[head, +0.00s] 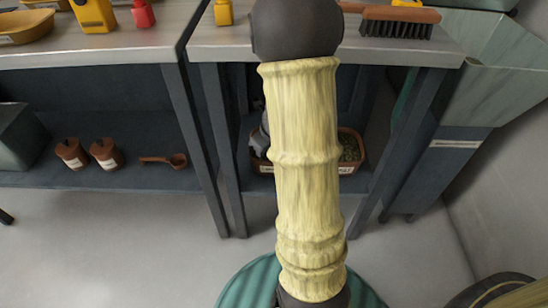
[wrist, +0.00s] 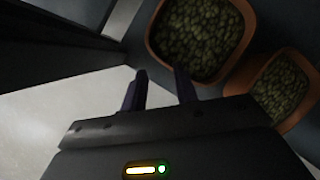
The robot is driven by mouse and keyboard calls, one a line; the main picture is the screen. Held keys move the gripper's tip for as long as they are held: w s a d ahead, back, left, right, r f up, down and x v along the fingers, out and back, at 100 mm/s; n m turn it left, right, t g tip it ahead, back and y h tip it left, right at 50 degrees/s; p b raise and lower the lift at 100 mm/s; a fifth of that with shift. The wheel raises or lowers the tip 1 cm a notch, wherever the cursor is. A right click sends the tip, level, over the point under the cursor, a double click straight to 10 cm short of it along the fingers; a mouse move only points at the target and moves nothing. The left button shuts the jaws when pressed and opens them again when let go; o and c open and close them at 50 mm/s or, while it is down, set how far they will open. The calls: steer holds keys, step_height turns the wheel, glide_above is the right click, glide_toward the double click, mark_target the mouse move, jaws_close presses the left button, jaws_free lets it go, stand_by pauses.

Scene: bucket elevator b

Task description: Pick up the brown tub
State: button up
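Two brown tubs filled with green, pellet-like contents show in the wrist view. In the head view a brown tub (head: 362,152) stands on the lower shelf, mostly hidden behind my arm. My gripper (wrist: 160,76) is open, its two dark fingers apart with nothing visible between them. In the wrist view its fingertips are just below and left of the nearer tub's rim. Whether they touch it I cannot tell.
Two small brown pots (head: 88,153) and a brown scoop (head: 165,160) lie on the left lower shelf (head: 120,178). Table legs (head: 222,150) and the grey tabletop (head: 400,52) enclose the shelf space. A brush (head: 398,22) lies on top. The floor in front is clear.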

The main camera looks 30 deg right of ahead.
steer(key=b, duration=0.5)
glide_above(255, 164)
steer(key=s, duration=0.3)
steer(key=f, duration=0.5)
steer(key=d+f, duration=0.1)
steer(key=f, duration=0.2)
steer(key=shift+w+f, duration=0.15)
steer(key=shift+w, duration=0.1)
steer(key=b+x, duration=0.2)
steer(key=x, duration=0.1)
steer(key=a+b+x, duration=0.1)
steer(key=b+x, duration=0.1)
steer(key=shift+w+f, duration=0.1)
steer(key=shift+w, duration=0.15)
jaws_close()
steer(key=shift+r, duration=0.2)
